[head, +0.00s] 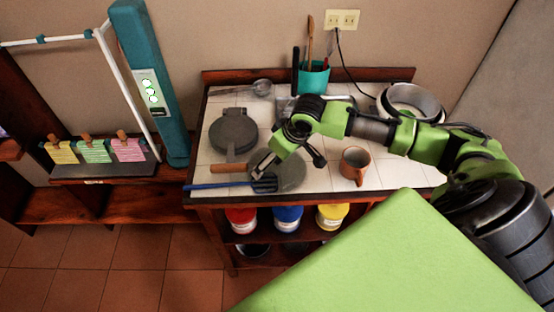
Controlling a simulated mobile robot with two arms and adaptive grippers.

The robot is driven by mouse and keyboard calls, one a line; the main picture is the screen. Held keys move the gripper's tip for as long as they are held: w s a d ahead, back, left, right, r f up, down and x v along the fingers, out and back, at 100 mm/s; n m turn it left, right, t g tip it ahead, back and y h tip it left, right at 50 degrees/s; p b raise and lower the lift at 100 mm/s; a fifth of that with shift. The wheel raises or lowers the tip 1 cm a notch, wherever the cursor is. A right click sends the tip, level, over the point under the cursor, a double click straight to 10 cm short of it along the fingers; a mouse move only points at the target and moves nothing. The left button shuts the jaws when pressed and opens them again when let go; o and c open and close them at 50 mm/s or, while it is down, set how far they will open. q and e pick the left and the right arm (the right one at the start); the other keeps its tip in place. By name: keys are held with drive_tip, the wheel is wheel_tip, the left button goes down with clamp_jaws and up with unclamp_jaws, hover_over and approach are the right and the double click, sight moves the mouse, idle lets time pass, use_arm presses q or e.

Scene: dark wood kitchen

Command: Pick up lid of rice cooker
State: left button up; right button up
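The rice cooker appears to be the silver round pot (418,96) at the back right of the tiled counter, partly hidden behind my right arm. Its top looks open. A flat grey round disc (292,177), which may be its lid, lies near the front middle of the counter, partly covered by my gripper. My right gripper (290,161) is above the disc with its dark fingers spread apart and nothing visible between them. I cannot tell whether it touches the disc. My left gripper is not in view.
A grey round pan (233,134) with a brown handle lies left of the disc. A blue-handled spatula (225,184) is at the front edge, a brown mug (354,165) to the right. A teal utensil holder (314,78) stands behind. A cord runs from the wall outlet (341,19).

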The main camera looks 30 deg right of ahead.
drive_tip(key=shift+w+f, duration=0.15)
drive_tip(key=shift+f, duration=0.3)
drive_tip(key=shift+c, duration=0.4)
